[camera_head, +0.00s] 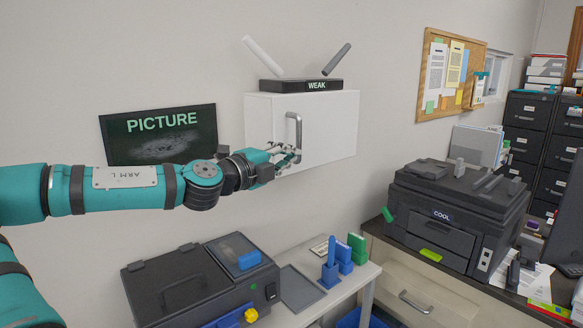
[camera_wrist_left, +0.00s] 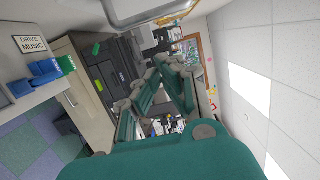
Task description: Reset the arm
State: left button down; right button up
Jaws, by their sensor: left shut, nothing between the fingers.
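My left arm (camera_head: 125,190) reaches in from the left in the head view. Its teal left gripper (camera_head: 292,154) is shut and empty, in front of the white wall cabinet (camera_head: 335,125). The fingertips are beside the lower end of the cabinet's grey vertical handle (camera_head: 294,125); I cannot tell whether they touch it. The cabinet door looks closed. In the left wrist view the gripper fingers (camera_wrist_left: 166,66) come together, with a grey curved bar (camera_wrist_left: 150,14) along the top edge. My right gripper is not in view.
A black box marked WEAK (camera_head: 315,85) sits on the cabinet. A dark PICTURE panel (camera_head: 160,135) hangs behind my arm. Below are a dark machine (camera_head: 185,290) and a white side table (camera_head: 350,290). A COOL printer (camera_head: 455,215) stands right.

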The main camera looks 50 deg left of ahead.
pick_arm(q)
jog(key=shift+s, duration=0.15)
jog(key=w+d+f+n+g+h, duration=0.1)
jog(key=d+f+n, duration=0.1)
jog(key=d+f, duration=0.65)
jog(key=d+f+n+g, duration=0.2)
jog(key=d+f, duration=0.3)
jog(key=f, duration=0.6)
jog(key=w+d+f+n+g+h, duration=0.1)
jog(key=d+f+n, duration=0.1)
jog(key=d+f, duration=0.55)
jog(key=s+d+f+n+g, duration=0.3)
jog(key=s+f, duration=0.4)
jog(key=s, duration=0.1)
jog(key=s+d+f+n+g, duration=0.3)
jog(key=s+f+g, duration=0.1)
jog(key=s+f, duration=0.4)
jog(key=s+d+f+n+g, duration=0.3)
jog(key=s+f, duration=0.3)
jog(key=s, duration=0.3)
notch_tip(320, 180, down, 25)
jog(key=s+g, duration=0.2)
jog(key=s+a+f, duration=0.2)
jog(key=s+f, duration=1.4)
jog(key=f, duration=0.1)
jog(key=shift+s+a+f+m+g, duration=0.15)
jog(key=shift+s+a+m+g, duration=0.15)
jog(key=shift+a+g, duration=0.1)
